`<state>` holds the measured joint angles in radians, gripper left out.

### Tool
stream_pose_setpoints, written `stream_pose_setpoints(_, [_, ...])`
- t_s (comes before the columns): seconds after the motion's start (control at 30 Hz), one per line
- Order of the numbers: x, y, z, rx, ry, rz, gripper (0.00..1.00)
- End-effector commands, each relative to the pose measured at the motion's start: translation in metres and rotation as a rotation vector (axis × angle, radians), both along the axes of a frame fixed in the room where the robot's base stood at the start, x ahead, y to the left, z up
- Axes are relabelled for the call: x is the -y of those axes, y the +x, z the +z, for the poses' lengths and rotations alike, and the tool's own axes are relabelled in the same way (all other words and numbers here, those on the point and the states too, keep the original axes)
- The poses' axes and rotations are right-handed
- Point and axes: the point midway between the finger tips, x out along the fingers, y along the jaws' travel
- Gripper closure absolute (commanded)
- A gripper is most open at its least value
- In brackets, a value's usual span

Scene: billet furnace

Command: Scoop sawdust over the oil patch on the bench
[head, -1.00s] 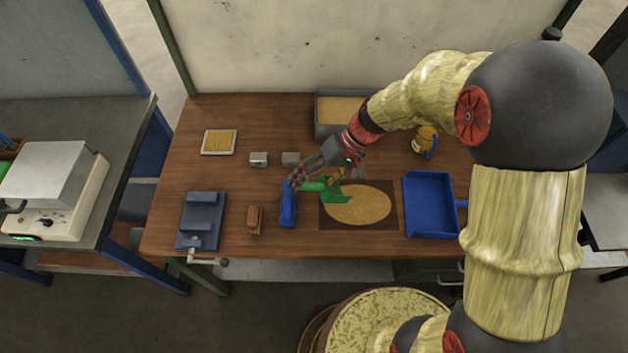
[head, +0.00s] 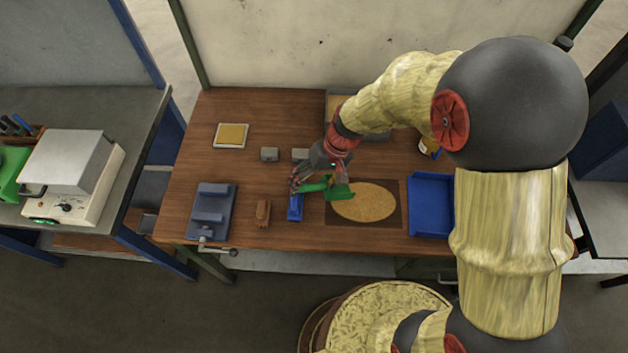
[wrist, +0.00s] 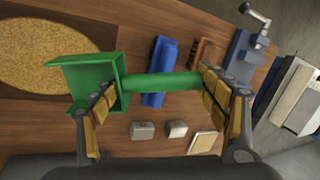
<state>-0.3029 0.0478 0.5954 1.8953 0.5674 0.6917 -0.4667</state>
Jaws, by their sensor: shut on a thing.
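My gripper (head: 318,182) is shut on a green scoop (head: 338,192) and holds it over the bench, at the left edge of the patch area. In the wrist view the scoop's handle (wrist: 160,83) runs between my fingers, and its pan (wrist: 88,80) is at the left with no sawdust visible in it. A tan, grainy oval (head: 364,202) like sawdust lies on a dark square (head: 394,222) on the bench; no bare oil shows. A grey bin with tan contents (head: 338,101) stands at the back, partly hidden by my arm.
A blue tray (head: 430,178) stands right of the dark square. A blue block-like holder (head: 295,208) is below my gripper, beside a brown brush-like item (head: 263,212) and a vise (head: 211,212). Small metal blocks (head: 270,154) and a pale square tray (head: 231,135) lie behind.

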Motion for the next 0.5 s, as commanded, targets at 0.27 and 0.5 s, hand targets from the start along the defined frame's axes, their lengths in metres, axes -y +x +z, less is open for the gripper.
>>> stream_pose_setpoints(0.27, [-0.0039, -0.0012, -0.0017, 0.015, -0.046, 0.000, 0.69])
stream_pose_setpoints(0.5, [-0.0048, -0.0012, -0.0031, 0.022, -0.061, 0.001, 0.69])
